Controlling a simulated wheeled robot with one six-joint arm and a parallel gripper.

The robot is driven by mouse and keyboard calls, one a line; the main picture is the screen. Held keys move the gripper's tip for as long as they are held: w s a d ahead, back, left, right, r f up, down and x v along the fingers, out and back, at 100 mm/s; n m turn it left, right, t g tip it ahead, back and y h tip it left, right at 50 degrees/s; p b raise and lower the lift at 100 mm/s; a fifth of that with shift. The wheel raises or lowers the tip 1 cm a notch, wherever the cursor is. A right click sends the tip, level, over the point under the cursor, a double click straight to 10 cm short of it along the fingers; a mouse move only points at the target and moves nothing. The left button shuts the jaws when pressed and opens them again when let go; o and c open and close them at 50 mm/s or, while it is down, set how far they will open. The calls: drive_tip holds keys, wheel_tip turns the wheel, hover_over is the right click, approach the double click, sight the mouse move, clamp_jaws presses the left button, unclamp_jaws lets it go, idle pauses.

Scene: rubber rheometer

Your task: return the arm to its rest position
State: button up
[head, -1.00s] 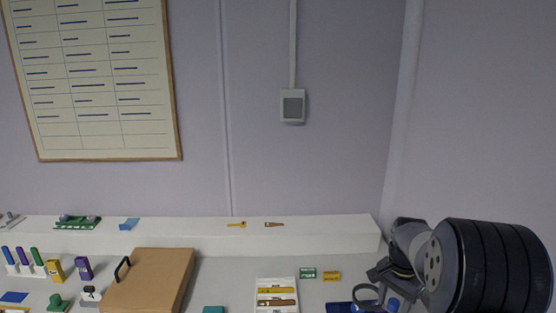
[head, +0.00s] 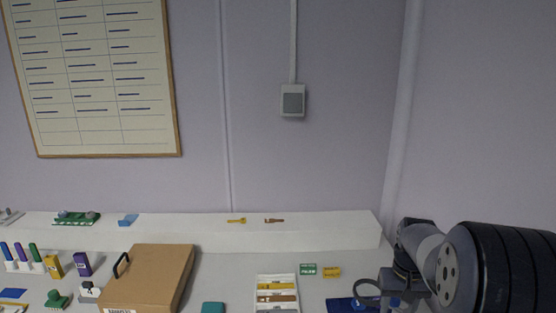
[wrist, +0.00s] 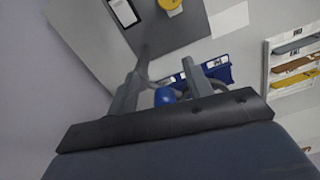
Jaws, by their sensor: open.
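My arm (head: 440,262) is at the right edge of the head view, above the right end of the table, with its large dark links closest to the camera. The gripper end is low in that view and partly cut off or hidden. In the wrist view my gripper (wrist: 165,72) has its two fingers apart, with the grey worktop beyond them. A blue rounded piece (wrist: 165,97) shows between the fingers near their base; I cannot tell whether it is part of the gripper.
A white ledge (head: 300,236) runs along the wall. The wall beside my arm is close.

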wheel_tip(320, 180, up, 6)
drive_tip(key=s+n+b, duration=0.1)
drive_tip(key=n, duration=0.2)
drive_tip(key=shift+d+r+n, duration=0.15)
drive_tip(key=shift+d+n, duration=0.15)
drive_tip(key=shift+s, duration=0.1)
idle(0.3)
